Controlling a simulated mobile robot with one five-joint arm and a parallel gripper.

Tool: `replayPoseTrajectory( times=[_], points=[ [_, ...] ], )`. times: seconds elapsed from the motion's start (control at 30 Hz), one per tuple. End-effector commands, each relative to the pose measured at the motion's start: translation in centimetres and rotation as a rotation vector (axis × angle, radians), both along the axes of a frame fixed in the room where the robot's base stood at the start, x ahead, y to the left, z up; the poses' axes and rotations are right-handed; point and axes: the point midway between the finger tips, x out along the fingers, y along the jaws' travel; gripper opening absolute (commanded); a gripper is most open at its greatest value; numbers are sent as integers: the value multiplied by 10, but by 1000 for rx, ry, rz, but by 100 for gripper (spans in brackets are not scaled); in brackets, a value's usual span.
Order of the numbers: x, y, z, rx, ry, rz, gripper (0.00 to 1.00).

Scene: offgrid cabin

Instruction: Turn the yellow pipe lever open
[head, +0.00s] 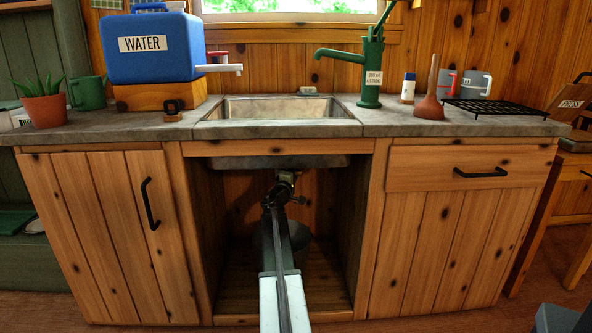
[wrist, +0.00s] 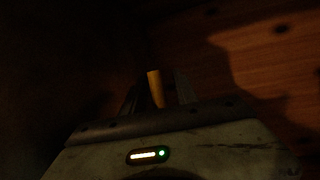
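The yellow pipe lever (wrist: 155,88) shows in the wrist view as a short upright yellow piece in dim light. My gripper (wrist: 158,95) has its two dark fingers on either side of it, spread apart, with a narrow dark gap seen at the right. Contact with the lever is too dark to make out. In the head view my gripper (head: 284,182) is inside the open bay under the sink, just below the basin. The lever cannot be made out there, and the pipe is mostly hidden by my arm.
The sink (head: 285,109) sits in the grey counter above the bay. A closed wooden door (head: 105,235) is on the left, and a drawer (head: 470,168) with a door below it is on the right. A grey rounded vessel stands behind my arm in the bay.

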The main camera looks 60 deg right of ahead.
Motion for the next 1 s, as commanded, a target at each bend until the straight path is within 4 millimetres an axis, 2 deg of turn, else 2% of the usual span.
replayPoseTrajectory(
  times=[0.03,0.1,0.13,1.0],
  points=[
    [0,0,0,0,0,0,22],
    [0,0,0,0,0,0,2],
    [0,0,0,0,0,0,0],
    [2,2,0,0,0,2,0]
  ],
)
